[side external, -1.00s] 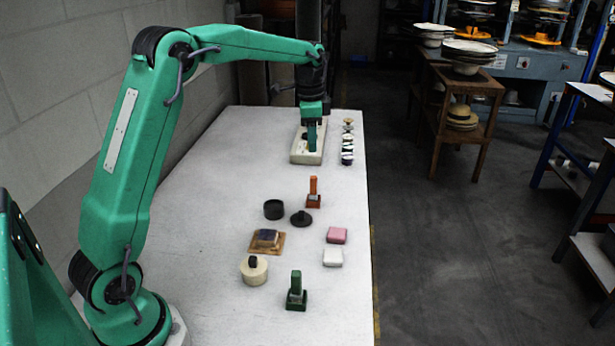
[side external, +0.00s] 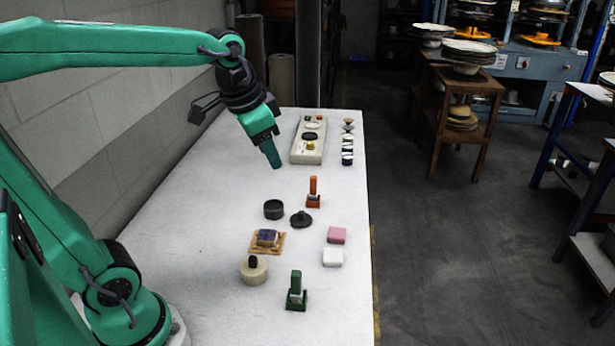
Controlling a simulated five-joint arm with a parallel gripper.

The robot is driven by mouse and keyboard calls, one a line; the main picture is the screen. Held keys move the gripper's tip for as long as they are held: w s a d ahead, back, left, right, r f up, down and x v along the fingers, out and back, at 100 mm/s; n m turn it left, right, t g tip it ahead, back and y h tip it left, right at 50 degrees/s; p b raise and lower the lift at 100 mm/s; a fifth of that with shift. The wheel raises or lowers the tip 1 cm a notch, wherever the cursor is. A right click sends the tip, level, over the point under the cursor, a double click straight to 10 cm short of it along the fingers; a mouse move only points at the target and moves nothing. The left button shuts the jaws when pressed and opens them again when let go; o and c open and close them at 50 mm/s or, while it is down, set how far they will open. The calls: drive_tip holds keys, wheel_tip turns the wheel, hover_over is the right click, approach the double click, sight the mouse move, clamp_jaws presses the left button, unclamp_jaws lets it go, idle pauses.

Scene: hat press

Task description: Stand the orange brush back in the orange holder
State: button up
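An orange upright piece, which looks like the orange brush (side external: 313,186), stands in a small orange holder (side external: 313,202) right of the table's middle. It looks upright, with its lower end at the holder; how deep it sits is too small to tell. My gripper (side external: 273,159) hangs tilted above the table, to the left of and beyond the orange holder, apart from it. Its fingers show edge-on as one teal shape, so their opening is hidden. I see nothing clearly held at the tips.
A pale long tray (side external: 298,156) with small round parts lies at the back. Nearer are a dark cup (side external: 273,209), a dark knobbed disc (side external: 301,219), a block on a wooden board (side external: 257,248), a cream lidded pot (side external: 253,273), pink and white blocks, and a green holder (side external: 296,303).

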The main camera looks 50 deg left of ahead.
drive_tip(key=s+d+f+n, duration=0.1)
drive_tip(key=s+f, duration=0.1)
drive_tip(key=s, duration=0.3)
drive_tip(key=s+d+f+n+t, duration=0.1)
drive_tip(key=s+f, duration=0.1)
drive_tip(key=s, duration=0.2)
drive_tip(key=shift+s+d+n+t, duration=0.3)
drive_tip(key=shift+s+d, duration=0.05)
